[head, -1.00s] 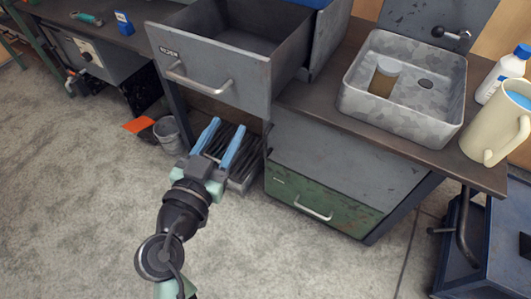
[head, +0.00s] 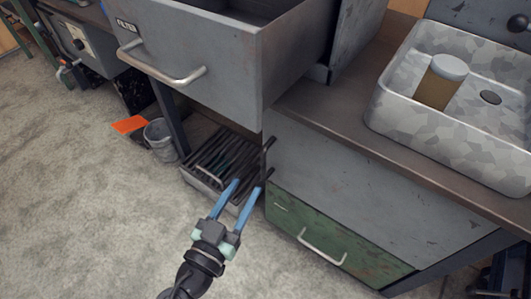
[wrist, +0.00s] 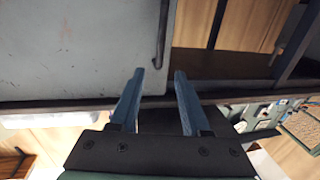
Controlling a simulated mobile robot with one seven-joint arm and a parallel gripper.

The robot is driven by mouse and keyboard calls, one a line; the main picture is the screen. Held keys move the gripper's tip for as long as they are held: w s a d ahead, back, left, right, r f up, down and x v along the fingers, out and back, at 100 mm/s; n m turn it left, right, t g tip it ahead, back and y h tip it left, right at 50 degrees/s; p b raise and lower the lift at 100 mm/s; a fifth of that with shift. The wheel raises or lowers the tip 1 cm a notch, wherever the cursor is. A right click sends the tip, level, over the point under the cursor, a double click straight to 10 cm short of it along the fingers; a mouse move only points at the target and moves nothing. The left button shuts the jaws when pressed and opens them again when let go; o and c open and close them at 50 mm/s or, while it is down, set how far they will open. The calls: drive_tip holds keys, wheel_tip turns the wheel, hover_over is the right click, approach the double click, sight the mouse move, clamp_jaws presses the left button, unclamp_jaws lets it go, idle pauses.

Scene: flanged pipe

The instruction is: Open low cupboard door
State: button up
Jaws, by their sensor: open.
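The low cupboard is a grey unit under the bench. Its worn grey front (head: 375,185) sits above a green drawer front (head: 335,240) with a pale handle. In the wrist view a grey door panel (wrist: 75,50) fills the upper left, with a dark upright bar handle (wrist: 162,35) near its right edge. The panel looks closed. My gripper (head: 243,186) is open and empty, with blue fingers just left of the cupboard's left edge. In the wrist view the gripper (wrist: 159,72) points toward the handle's end; contact does not show.
A grey drawer (head: 195,60) stands pulled out above and left of the cupboard. A rack of dark bars (head: 215,160) lies low beside my fingers. A bucket (head: 160,138) stands at left. A metal sink (head: 460,140) sits on the bench.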

sight(262, 160)
drive_tip(key=b+x, duration=0.2)
drive_tip(key=x, duration=0.8)
drive_tip(key=shift+w+d, duration=0.1)
clamp_jaws()
idle(1.1)
